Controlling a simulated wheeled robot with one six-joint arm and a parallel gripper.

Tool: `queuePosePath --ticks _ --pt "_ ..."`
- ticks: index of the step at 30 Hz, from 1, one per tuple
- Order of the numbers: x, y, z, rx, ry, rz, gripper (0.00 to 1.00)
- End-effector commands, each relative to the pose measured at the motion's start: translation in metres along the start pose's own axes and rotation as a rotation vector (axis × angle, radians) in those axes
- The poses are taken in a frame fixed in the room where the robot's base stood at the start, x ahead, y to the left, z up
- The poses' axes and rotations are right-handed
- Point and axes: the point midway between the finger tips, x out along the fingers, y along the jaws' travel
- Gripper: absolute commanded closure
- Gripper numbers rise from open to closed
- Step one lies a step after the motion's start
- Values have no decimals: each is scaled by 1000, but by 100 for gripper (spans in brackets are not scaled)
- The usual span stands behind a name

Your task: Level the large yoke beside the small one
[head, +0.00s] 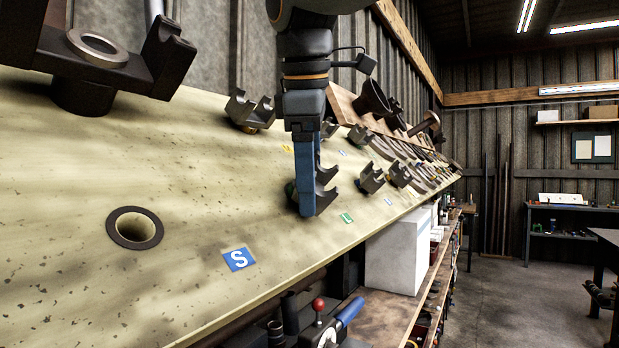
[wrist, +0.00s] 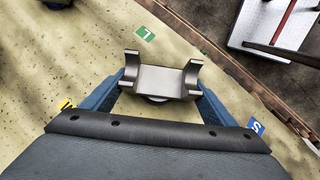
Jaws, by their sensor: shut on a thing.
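My gripper (head: 307,208) points down at the bench, its blue fingers shut on a dark metal yoke (head: 326,190). In the wrist view my gripper (wrist: 160,98) has one finger at each side of this yoke (wrist: 160,82). Its two curved arms stand up at the ends of a flat middle, with a round part partly showing below. I cannot tell its size class or whether it touches the bench. Another yoke (head: 249,111) stands behind to the left, and one (head: 372,179) stands to the right. The nearest yoke-like part (head: 127,72) at upper left carries a ring.
The pale bench (head: 190,195) has a blue S tag (head: 239,259), a green L tag (head: 347,217), a yellow tag (head: 286,149) and a dark-rimmed hole (head: 134,228). More yokes crowd the far right. The bench's front edge is close. Bare surface lies left of my gripper.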

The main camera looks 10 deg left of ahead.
Motion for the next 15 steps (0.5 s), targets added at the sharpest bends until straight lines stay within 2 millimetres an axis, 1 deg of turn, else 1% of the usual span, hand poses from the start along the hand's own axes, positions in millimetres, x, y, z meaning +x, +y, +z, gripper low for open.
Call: queuePosePath --ticks 1,15 --pt "-2 1 1 1 1 3 83" --pt "-3 1 1 44 0 -33 83"
